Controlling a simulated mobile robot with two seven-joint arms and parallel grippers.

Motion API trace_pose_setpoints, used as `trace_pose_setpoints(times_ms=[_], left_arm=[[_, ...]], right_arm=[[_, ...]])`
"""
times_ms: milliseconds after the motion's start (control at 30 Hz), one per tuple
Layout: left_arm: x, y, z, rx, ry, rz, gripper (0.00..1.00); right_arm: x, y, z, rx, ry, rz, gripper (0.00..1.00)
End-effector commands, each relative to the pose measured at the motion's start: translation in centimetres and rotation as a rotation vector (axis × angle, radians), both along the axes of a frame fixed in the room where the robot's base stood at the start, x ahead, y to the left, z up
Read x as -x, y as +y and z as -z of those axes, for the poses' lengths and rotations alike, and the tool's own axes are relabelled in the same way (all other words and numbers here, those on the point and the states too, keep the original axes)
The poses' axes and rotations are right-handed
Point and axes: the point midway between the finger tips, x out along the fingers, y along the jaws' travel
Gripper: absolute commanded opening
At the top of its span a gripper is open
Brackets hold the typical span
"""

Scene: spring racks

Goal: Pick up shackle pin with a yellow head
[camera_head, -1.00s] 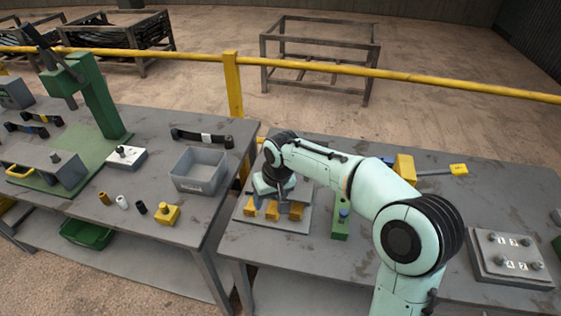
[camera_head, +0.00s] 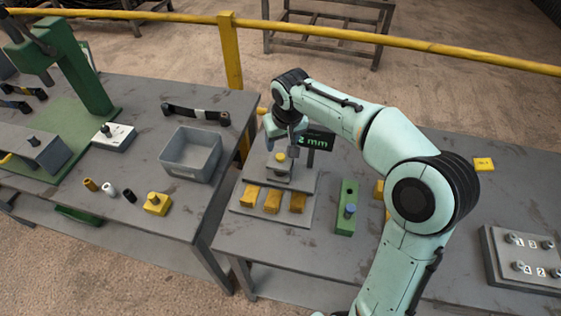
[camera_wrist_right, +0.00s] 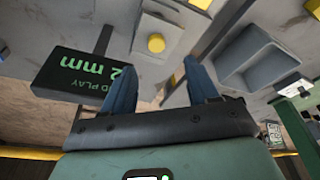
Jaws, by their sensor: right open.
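The pin with a round yellow head (camera_head: 281,157) stands upright in a grey block on the stepped grey plate (camera_head: 243,208) of the right table. Its yellow head also shows in the right wrist view (camera_wrist_right: 156,43), ahead of the fingertips and between their lines. My right gripper (camera_head: 284,137) is just above and behind the pin in the head view, apart from it. Its two blue fingers are spread and empty in the wrist view (camera_wrist_right: 161,68). The pin's shank is hidden in the block. My left gripper is not in view.
A black display reading 2 mm (camera_head: 316,139) stands close beside the gripper. Several yellow blocks (camera_head: 271,201) lie in front of the pin. A green block with a blue-topped pin (camera_head: 346,222) stands to the right. A grey bin (camera_head: 188,167) is on the left table.

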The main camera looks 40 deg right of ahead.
Motion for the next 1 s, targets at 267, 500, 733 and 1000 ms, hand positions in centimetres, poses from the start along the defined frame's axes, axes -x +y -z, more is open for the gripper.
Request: trace_pose_setpoints(times_ms=[267, 500, 733, 1000], left_arm=[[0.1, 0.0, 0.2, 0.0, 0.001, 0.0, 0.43], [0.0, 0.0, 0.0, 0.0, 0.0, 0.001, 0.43], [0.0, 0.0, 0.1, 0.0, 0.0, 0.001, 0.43], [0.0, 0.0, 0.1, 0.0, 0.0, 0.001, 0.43]], right_arm=[[-0.7, -0.3, 2.7, -0.001, 0.001, 0.001, 0.59], [-1.0, -0.9, 5.9, -0.002, 0.003, 0.001, 0.59], [-1.6, -1.0, 7.6, -0.001, -0.001, 0.0, 0.59], [-1.6, -1.0, 7.6, 0.0, -0.002, 0.0, 0.33]])
